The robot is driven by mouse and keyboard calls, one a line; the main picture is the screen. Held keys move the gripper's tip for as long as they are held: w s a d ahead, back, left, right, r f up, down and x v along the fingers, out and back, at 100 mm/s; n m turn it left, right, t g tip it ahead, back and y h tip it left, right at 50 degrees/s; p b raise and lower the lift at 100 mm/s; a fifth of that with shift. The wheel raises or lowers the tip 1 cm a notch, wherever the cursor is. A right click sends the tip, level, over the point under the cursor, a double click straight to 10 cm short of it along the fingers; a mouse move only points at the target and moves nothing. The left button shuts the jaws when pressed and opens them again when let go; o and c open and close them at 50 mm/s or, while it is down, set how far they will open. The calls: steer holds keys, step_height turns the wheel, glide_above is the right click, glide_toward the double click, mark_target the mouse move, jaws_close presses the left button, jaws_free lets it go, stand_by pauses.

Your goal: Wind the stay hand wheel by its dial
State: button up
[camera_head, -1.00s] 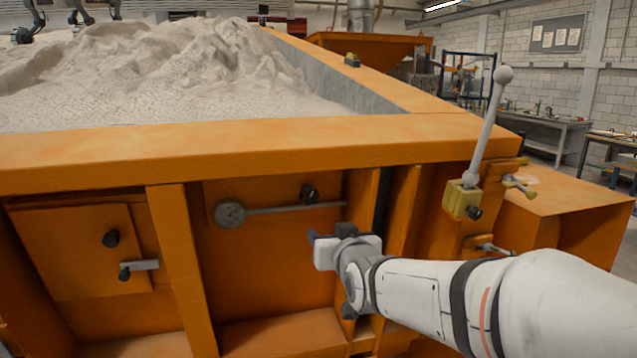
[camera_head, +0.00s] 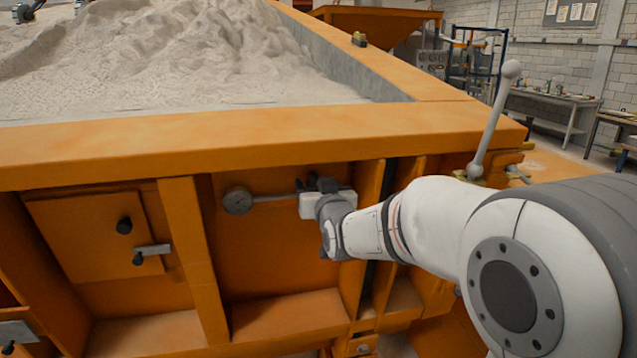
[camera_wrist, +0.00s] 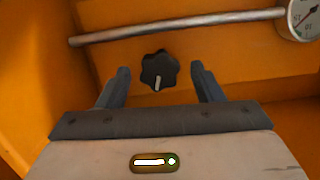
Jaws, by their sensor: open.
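The stay hand wheel is a small black lobed knob (camera_wrist: 159,68) with a pale mark, on the orange panel in the wrist view. The round dial (camera_head: 238,201) sits at the left end of a grey rod (camera_head: 276,198) in the head view. The dial's white face (camera_wrist: 304,18) with a needle is partly cut off at the upper right of the wrist view. My gripper (camera_head: 322,185) is open, its two dark fingers to either side of the knob in the wrist view, with gaps on both sides. I cannot tell how deep the knob lies between them. My gripper hides the knob in the head view.
An orange rim (camera_head: 200,148) of the sandbed overhangs the panel above my gripper. Upright orange ribs (camera_head: 187,260) flank the recess. A grey lever with a ball top (camera_head: 494,118) stands at the right. A hatch (camera_head: 90,235) with black knobs is at the left.

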steer(key=c, duration=1)
steer(key=shift+o, duration=0.2)
steer(key=shift+f+n+b, duration=0.15)
steer(key=shift+n+b, duration=0.15)
steer(key=shift+b, duration=0.4)
